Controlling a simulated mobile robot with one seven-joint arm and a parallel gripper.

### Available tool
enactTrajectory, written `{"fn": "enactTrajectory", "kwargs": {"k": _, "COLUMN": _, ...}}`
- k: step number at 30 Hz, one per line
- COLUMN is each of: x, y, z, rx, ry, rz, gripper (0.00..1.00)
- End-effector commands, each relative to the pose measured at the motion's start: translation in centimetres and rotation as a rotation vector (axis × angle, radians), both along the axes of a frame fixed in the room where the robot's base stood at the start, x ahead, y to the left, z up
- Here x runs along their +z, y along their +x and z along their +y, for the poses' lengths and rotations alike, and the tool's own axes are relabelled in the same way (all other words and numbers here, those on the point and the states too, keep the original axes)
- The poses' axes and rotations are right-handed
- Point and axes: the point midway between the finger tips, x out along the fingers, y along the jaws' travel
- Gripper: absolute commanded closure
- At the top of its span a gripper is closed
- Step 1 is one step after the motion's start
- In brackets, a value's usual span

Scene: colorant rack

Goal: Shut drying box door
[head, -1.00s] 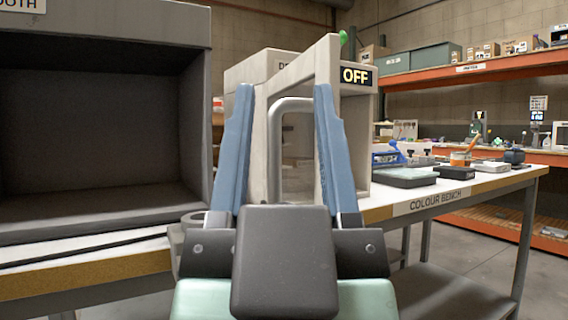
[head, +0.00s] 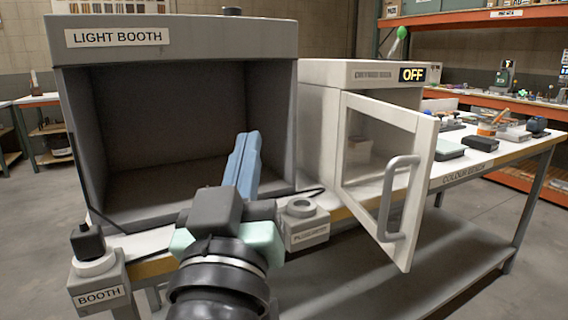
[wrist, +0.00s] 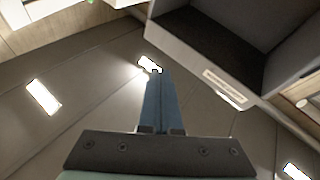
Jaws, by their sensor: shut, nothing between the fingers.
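The drying box (head: 318,125) is a pale cabinet on the bench, with a lit OFF sign (head: 411,74) at its top. Its door (head: 424,150), a white frame with a clear pane, stands open, swung outward towards me. The grey bar handle (head: 388,205) is on the door's near, free side. My gripper (head: 250,140) is in front of the light booth, left of the door and clear of it. Its blue fingers are shut together and empty. They also show in the wrist view (wrist: 160,75), where the door cannot be made out.
The light booth (head: 180,38) stands left of the drying box. A small labelled unit (head: 306,232) sits between them at the bench front. A BOOTH switch post (head: 98,285) is at lower left. The colour bench (head: 480,172) carries several items on the right. Floor is free at front right.

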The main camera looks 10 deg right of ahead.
Motion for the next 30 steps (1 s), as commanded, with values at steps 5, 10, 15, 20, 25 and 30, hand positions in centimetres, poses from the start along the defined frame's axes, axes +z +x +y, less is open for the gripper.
{"fn": "enactTrajectory", "kwargs": {"k": 5, "x": -2.6, "y": 3.5, "z": -0.5, "rx": -0.174, "ry": -0.140, "rz": 0.289, "gripper": 1.00}}
{"fn": "enactTrajectory", "kwargs": {"k": 10, "x": -6.1, "y": 4.1, "z": -1.4, "rx": -0.343, "ry": -0.315, "rz": 0.537, "gripper": 1.00}}
{"fn": "enactTrajectory", "kwargs": {"k": 15, "x": -8.3, "y": 2.5, "z": -2.2, "rx": -0.509, "ry": -0.521, "rz": 0.747, "gripper": 1.00}}
{"fn": "enactTrajectory", "kwargs": {"k": 20, "x": -8.8, "y": -0.2, "z": -2.8, "rx": -0.664, "ry": -0.735, "rz": 0.897, "gripper": 1.00}}
{"fn": "enactTrajectory", "kwargs": {"k": 25, "x": -8.4, "y": -3.0, "z": -3.0, "rx": -0.794, "ry": -0.921, "rz": 0.981, "gripper": 1.00}}
{"fn": "enactTrajectory", "kwargs": {"k": 30, "x": -8.3, "y": -4.3, "z": -2.9, "rx": -0.859, "ry": -1.013, "rz": 1.005, "gripper": 1.00}}
